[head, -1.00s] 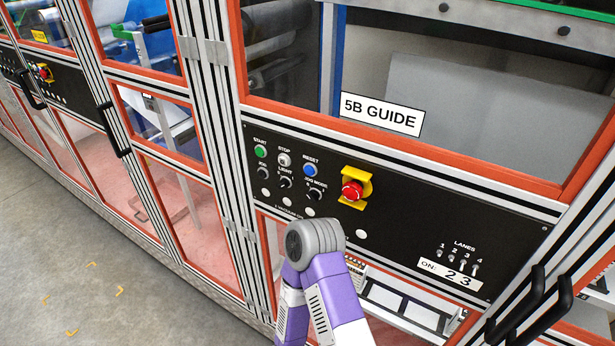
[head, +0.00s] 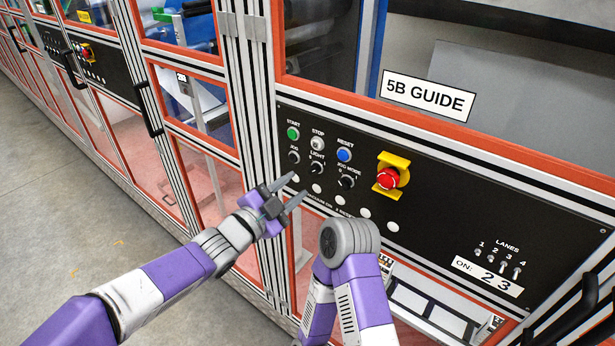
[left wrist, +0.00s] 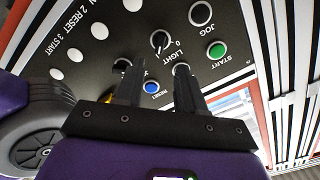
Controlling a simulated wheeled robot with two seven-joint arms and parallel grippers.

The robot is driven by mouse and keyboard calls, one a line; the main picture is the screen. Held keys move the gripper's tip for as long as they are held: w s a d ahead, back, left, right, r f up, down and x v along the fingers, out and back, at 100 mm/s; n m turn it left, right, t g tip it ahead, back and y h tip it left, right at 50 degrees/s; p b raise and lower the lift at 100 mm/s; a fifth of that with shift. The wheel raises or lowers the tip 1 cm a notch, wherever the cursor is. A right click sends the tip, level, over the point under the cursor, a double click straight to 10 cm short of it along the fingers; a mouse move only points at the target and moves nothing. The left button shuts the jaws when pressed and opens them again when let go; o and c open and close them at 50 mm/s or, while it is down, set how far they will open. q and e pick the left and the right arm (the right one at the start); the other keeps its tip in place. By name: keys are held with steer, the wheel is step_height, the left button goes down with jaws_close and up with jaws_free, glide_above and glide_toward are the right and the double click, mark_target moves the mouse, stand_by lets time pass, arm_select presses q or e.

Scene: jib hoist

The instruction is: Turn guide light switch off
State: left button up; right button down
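The guide light switch (head: 317,169) is a small black rotary knob under the label LIGHT on the black control panel below the 5B GUIDE sign. In the left wrist view the knob (left wrist: 160,40) shows a white pointer mark and a 0 beside it; I cannot tell its setting for sure. My left gripper (head: 296,188) is open and empty, just left of and below the knob in the head view. In the left wrist view its two fingers (left wrist: 152,68) are apart, with the knob beyond them, not between them. My right gripper is not in view.
Nearby are the JOG knob (head: 293,157), JOG MODE knob (head: 347,181), green START button (head: 293,133), STOP button (head: 318,144) and blue RESET button (head: 344,155). A red emergency stop (head: 387,178) protrudes at right. Lane toggles (head: 504,263) sit further right.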

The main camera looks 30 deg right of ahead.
mark_target(313, 171)
arm_select(q)
steer(key=x, duration=0.6)
steer(key=shift+w+f, duration=0.1)
steer(key=shift+f, duration=0.05)
jaws_close()
